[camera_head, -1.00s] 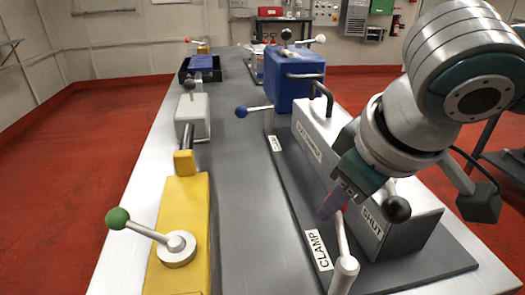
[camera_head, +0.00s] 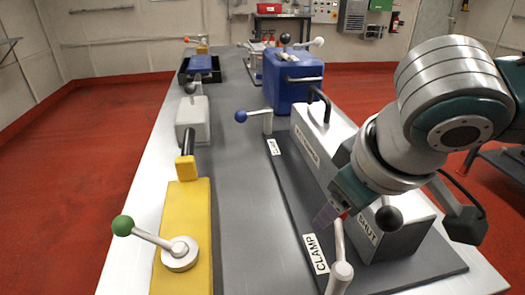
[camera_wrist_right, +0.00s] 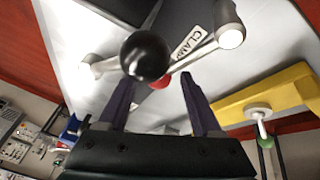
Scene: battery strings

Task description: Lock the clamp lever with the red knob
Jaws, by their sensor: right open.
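The clamp lever (camera_head: 340,245) stands up from its grey pivot beside the CLAMP label (camera_head: 317,254) in the head view. Its red knob is mostly hidden there by my right gripper (camera_head: 327,214). In the right wrist view the lever (camera_wrist_right: 195,57) runs from its pivot to the red knob (camera_wrist_right: 160,83), which is partly covered by a black ball knob (camera_wrist_right: 147,56). My right gripper (camera_wrist_right: 156,92) is open, with its two purple fingers spread on either side of the red knob's line of sight. I cannot tell whether they touch it. My left gripper is not in view.
The black-knobbed lever (camera_head: 389,218) is close to my right gripper, by the SHUT label (camera_head: 367,227). A blue-knobbed lever (camera_head: 241,116) stands farther back. A yellow block (camera_head: 188,215) with a green-knobbed lever (camera_head: 123,225) is left. The grey strip between is clear.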

